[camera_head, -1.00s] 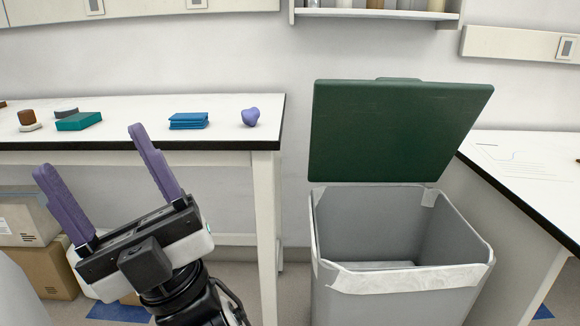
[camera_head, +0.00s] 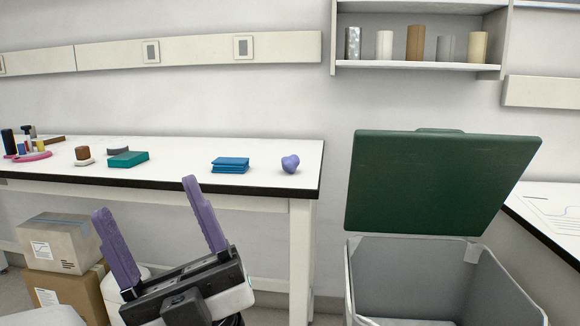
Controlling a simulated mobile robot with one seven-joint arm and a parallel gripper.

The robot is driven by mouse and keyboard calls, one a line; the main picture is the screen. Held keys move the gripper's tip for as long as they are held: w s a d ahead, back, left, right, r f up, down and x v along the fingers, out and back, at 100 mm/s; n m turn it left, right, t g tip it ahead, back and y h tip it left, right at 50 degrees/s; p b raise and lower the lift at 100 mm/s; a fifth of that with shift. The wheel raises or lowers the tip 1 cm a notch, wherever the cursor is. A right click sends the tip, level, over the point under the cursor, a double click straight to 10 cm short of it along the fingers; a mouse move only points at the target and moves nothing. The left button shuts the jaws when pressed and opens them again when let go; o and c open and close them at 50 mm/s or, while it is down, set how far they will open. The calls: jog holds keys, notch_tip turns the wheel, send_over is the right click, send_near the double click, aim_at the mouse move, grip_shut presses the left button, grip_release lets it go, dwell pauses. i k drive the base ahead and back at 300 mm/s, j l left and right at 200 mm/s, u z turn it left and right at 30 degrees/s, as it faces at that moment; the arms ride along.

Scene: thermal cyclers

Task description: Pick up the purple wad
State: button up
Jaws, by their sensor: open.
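The purple wad (camera_head: 290,164) is a small lumpy piece lying on the white bench (camera_head: 200,188), near its right end. My gripper (camera_head: 147,215) has two long purple fingers that stand wide apart with nothing between them. It is in front of the bench, left of the wad and lower in the picture, apart from it. Nothing hides the wad.
A blue folded stack (camera_head: 230,165) lies just left of the wad. A teal block (camera_head: 128,159) and a brown-topped piece (camera_head: 83,155) are farther left. A grey bin (camera_head: 400,275) with a raised green lid (camera_head: 440,183) stands right of the bench. Cardboard boxes (camera_head: 60,243) are below left.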

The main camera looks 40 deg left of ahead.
aim_at(290, 164)
jog(key=i+l, duration=0.1)
jog(key=i, duration=0.2)
jog(key=i+l, duration=0.1)
jog(key=i, duration=0.25)
jog(key=i+l+u, duration=0.1)
jog(key=u, duration=0.35)
jog(key=i+l+u, duration=0.25)
jog(key=u, duration=0.15)
